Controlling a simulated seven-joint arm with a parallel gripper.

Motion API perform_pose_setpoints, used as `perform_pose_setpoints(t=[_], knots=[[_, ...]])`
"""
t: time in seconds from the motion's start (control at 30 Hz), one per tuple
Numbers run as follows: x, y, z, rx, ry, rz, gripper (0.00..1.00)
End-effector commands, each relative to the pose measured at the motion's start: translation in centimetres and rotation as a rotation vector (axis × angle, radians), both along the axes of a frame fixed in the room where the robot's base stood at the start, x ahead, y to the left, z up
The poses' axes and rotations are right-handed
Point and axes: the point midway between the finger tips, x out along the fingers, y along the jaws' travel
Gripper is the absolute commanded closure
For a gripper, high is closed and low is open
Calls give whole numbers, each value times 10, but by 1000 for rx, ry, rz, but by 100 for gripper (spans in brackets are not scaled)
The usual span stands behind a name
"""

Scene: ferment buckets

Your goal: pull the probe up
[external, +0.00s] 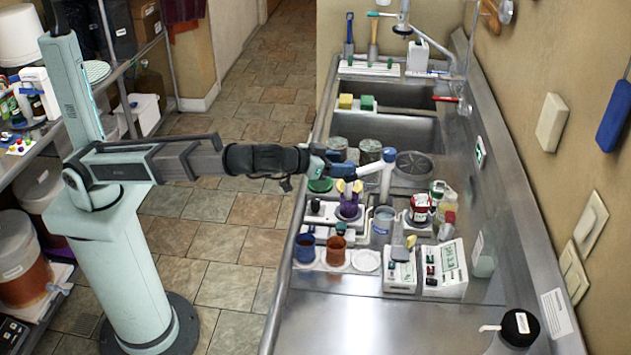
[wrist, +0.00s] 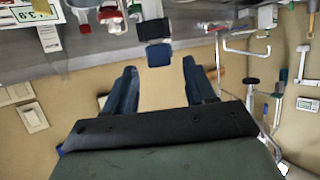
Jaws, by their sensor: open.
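In the external view, a white upright tube with a blue cap, apparently the probe (external: 386,180), stands above a grey cup (external: 383,219) on the counter. A white arm runs to it from the left. Its lower end is hard to make out. My gripper (external: 345,168) is to the left of the tube, reaching toward it at about the height of its upper part. In the wrist view my gripper (wrist: 160,68) is open, its two dark blue fingers spread with a gap between them. A blue block with a black part (wrist: 158,54) shows in that gap; I cannot tell whether it is the probe's cap.
Meter boxes (external: 444,268), a red-labelled jar (external: 420,208) and brown and blue cups (external: 336,250) crowd the counter near the gripper. A sink (external: 385,130) lies behind. The front counter (external: 350,325) is mostly clear. The wall bounds the right side.

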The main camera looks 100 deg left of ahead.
Motion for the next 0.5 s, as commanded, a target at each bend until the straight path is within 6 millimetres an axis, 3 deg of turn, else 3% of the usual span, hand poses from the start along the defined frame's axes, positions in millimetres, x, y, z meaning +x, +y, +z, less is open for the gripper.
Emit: perform_pose_setpoints(t=[0.2,0.5], knots=[[23,15,-11,-1,1,0,45],[31,22,-16,0,1,1,45]])
